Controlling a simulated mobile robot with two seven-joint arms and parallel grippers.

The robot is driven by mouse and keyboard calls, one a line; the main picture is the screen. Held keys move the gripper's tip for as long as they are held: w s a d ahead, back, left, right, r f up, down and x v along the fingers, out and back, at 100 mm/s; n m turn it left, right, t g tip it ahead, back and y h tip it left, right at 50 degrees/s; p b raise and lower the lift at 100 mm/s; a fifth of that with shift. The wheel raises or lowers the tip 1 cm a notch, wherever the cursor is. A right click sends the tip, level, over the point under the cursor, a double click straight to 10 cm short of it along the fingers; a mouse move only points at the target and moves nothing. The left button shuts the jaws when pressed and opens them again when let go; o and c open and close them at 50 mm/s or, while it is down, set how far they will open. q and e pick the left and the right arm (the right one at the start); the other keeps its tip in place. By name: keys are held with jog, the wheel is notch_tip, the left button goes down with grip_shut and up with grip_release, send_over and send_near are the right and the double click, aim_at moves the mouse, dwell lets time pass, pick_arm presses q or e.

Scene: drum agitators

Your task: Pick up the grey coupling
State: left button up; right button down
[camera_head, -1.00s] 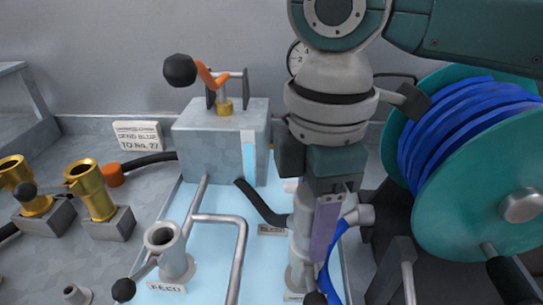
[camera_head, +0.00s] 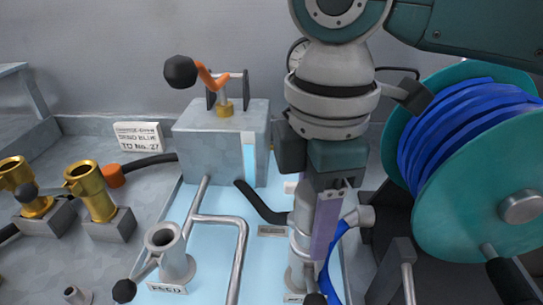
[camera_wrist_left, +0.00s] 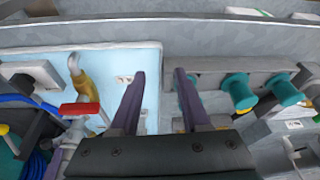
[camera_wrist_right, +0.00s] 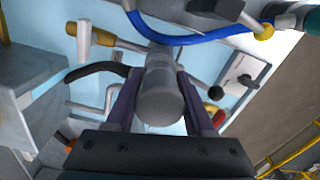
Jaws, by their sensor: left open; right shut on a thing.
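The grey coupling (camera_wrist_right: 160,92) is a plain grey cylinder between the purple fingers of my right gripper (camera_wrist_right: 158,98) in the right wrist view. In the head view, my right gripper (camera_head: 320,235) points down, shut on the coupling (camera_head: 303,215), which looks upright beside the near finger. Whether the coupling's lower end touches the fitting below is unclear. My left gripper (camera_wrist_left: 160,85) is open and empty in the left wrist view. It is not in the head view.
A teal reel (camera_head: 465,225) with blue hose stands close at the right. The grey FEED fitting (camera_head: 165,240) and bent pipe (camera_head: 241,260) are left of the gripper. Brass fittings (camera_head: 93,190) stand farther left.

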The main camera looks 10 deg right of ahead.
notch_tip(320, 180, up, 20)
jog(key=p, duration=0.2)
jog(key=shift+f, duration=0.25)
